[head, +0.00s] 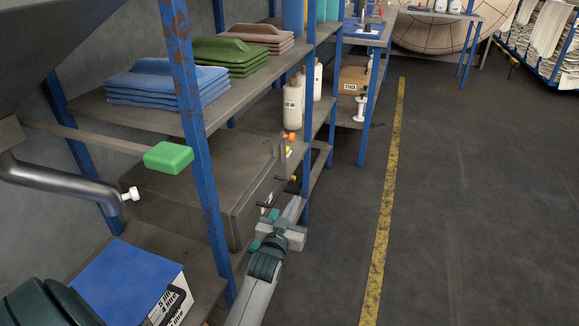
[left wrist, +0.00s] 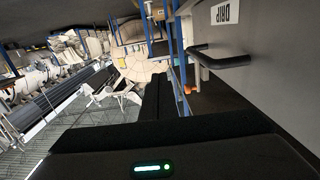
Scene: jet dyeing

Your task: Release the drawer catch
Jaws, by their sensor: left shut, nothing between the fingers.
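A grey metal drawer unit (head: 255,200) sits on the lower shelf of the blue-post rack, its front facing right. In the left wrist view the drawer front (left wrist: 285,75) fills the right side, with a black bar handle (left wrist: 222,60) and a white label (left wrist: 225,12). A small orange part (left wrist: 188,88) shows beyond the handle; I cannot tell whether it is the catch. My left gripper (head: 292,208) is just in front of the drawer front, shut and empty. Its dark fingers (left wrist: 158,97) appear beside the handle, apart from it. My right gripper is not in view.
A rusty blue post (head: 190,110) stands left of my gripper. Folded cloth stacks (head: 165,85) and bottles (head: 292,105) stand on the shelves. A blue-topped box (head: 125,280) is at lower left. The floor right of the yellow line (head: 385,200) is clear.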

